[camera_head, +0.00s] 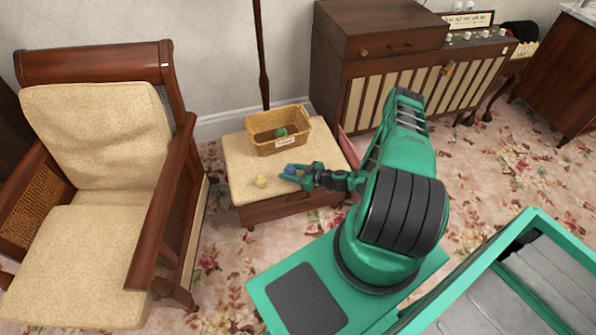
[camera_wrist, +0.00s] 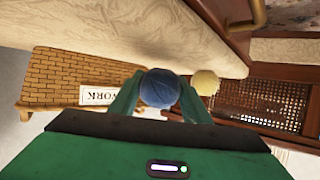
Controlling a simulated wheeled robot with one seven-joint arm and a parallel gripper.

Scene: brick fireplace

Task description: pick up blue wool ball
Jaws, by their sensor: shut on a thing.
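The blue wool ball (camera_head: 290,169) is between the fingers of my gripper (camera_head: 291,174), over the front part of the cushioned footstool (camera_head: 240,165). In the wrist view the blue wool ball (camera_wrist: 159,88) sits between the two green fingertips of my gripper (camera_wrist: 158,95), which are shut on it. I cannot tell how far the ball is above the cushion. A yellow wool ball (camera_head: 261,181) lies on the cushion to the left of my gripper, and it also shows in the wrist view (camera_wrist: 205,82).
A wicker basket (camera_head: 262,147) with a green ball (camera_head: 281,132) inside stands at the back of the footstool. A wooden armchair (camera_head: 92,200) is on the left. A wooden cabinet (camera_head: 335,80) stands behind on the right. A dark pole (camera_head: 262,60) rises behind the basket.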

